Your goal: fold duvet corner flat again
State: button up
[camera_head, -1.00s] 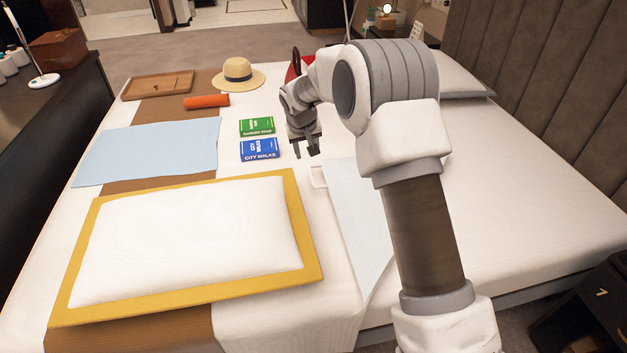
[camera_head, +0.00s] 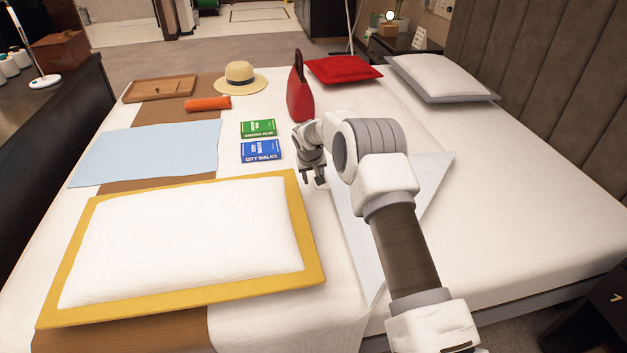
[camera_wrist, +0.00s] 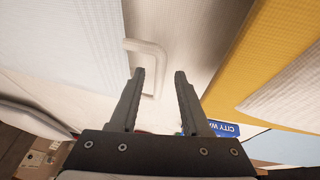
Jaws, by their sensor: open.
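The folded-back duvet corner (camera_head: 355,235) is a pale blue triangular flap on the white bed, partly hidden by my arm in the head view. It also shows at the upper left of the wrist view (camera_wrist: 70,35). A small white handle-like tab (camera_wrist: 152,62) lies at the flap's edge. My gripper (camera_head: 313,179) is over the flap's left edge in the head view, and hides the tab there. In the wrist view my gripper (camera_wrist: 160,74) is open and empty, with the tab close to its left fingertip. I cannot tell whether they touch.
A yellow-bordered white pillow (camera_head: 314,250) lies just left of the flap. Green (camera_head: 258,128) and blue (camera_head: 261,150) books, a red bag (camera_head: 300,98), a straw hat (camera_head: 240,77) and an orange roll (camera_head: 208,104) lie beyond.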

jog(key=shift+f, duration=0.1)
jog(key=shift+c, duration=0.3)
grip_shut()
dwell(1.2)
